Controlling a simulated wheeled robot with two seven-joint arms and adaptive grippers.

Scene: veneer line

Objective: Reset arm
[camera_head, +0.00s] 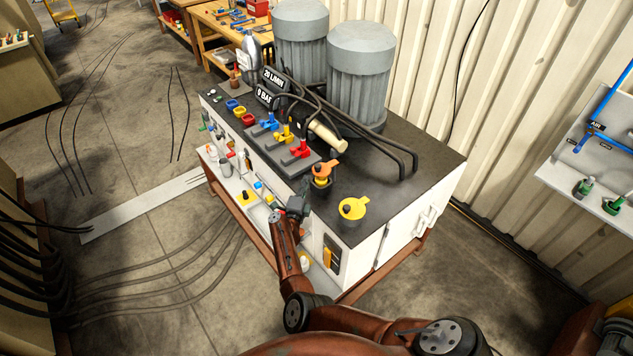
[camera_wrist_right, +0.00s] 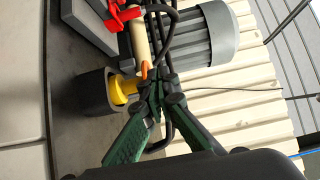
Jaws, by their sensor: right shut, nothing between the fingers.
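My right arm rises from the bottom of the head view, and its dark gripper (camera_head: 299,203) is at the front edge of the machine cabinet (camera_head: 415,160). In the right wrist view the green fingers (camera_wrist_right: 157,92) come together at their tips, shut and empty. An orange-handled knob (camera_head: 323,170) stands just beyond the gripper, and a yellow knob (camera_head: 352,208) is to its right on the cabinet top. The wrist view shows a yellow knob part (camera_wrist_right: 122,88) beside the fingertips; I cannot tell whether they touch. My left gripper is not in view.
Blue, yellow and red levers (camera_head: 300,149) stand on the cabinet top, with black hoses behind. Two grey motor housings (camera_head: 360,75) rise at the back. A shelf with small items (camera_head: 245,190) runs along the front. A wall panel (camera_head: 600,150) is at right.

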